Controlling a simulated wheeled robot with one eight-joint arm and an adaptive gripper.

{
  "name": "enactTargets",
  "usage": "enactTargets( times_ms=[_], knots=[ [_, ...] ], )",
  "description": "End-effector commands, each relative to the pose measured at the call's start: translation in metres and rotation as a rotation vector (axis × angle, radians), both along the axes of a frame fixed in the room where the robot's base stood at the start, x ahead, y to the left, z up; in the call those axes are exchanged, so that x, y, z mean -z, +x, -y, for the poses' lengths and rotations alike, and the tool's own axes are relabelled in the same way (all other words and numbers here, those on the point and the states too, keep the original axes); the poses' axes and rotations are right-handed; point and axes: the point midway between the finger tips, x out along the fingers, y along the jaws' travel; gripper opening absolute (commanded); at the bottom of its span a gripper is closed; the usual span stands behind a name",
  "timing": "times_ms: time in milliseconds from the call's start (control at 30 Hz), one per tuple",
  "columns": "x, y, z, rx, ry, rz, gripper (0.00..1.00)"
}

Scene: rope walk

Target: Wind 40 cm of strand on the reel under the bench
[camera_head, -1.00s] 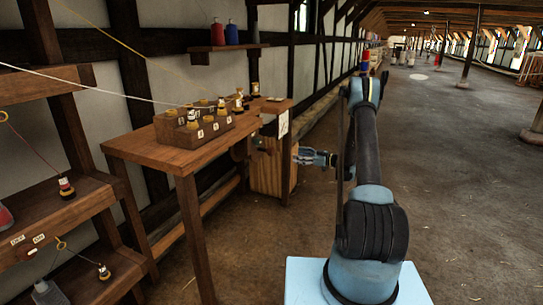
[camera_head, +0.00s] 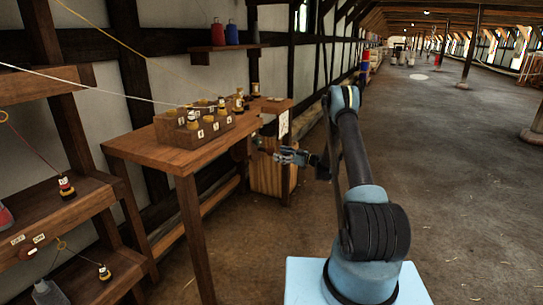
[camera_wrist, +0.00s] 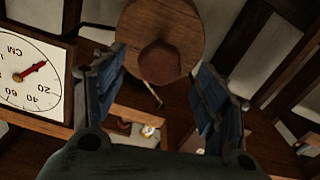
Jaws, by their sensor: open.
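In the wrist view a round wooden reel face (camera_wrist: 160,18) with a red-brown knob (camera_wrist: 160,63) lies ahead, between the tips of my gripper (camera_wrist: 157,72). My gripper is open, its blue-padded fingers on either side of the knob with gaps showing. I cannot tell how deep the knob sits between them. A white dial (camera_wrist: 22,55) marked CM stands at the left, upside down; its red pointer lies short of the 20, on the side away from 40. In the head view my gripper (camera_head: 291,157) is beside the bench (camera_head: 150,150), below its top; the reel is hard to make out there.
A compartment box (camera_head: 205,128) with several bobbins stands on the bench. A wooden box (camera_head: 266,175) stands under its far end. A pale strand (camera_head: 100,88) runs above the bench. Shelves (camera_head: 85,205) stand at the left.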

Motion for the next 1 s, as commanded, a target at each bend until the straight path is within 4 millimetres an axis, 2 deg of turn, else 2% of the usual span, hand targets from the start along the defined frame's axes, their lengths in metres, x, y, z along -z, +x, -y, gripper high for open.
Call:
enactTargets(
  times_ms=[100,300,500,767,800,967,1000],
  knots=[
    [0.0,0.007,-0.021,-0.003,0.0,0.0,0.66],
    [0.0,0.016,-0.044,-0.001,0.0,0.0,0.66],
    [0.0,0.019,-0.054,-0.001,0.0,0.0,0.66],
    [0.0,0.019,-0.055,-0.001,0.0,0.0,0.66],
    [0.0,0.019,-0.055,-0.001,0.0,0.0,0.62],
    [0.0,0.019,-0.055,-0.001,0.0,0.0,0.25],
    [0.0,0.019,-0.055,-0.001,0.0,0.0,0.21]
  ],
)
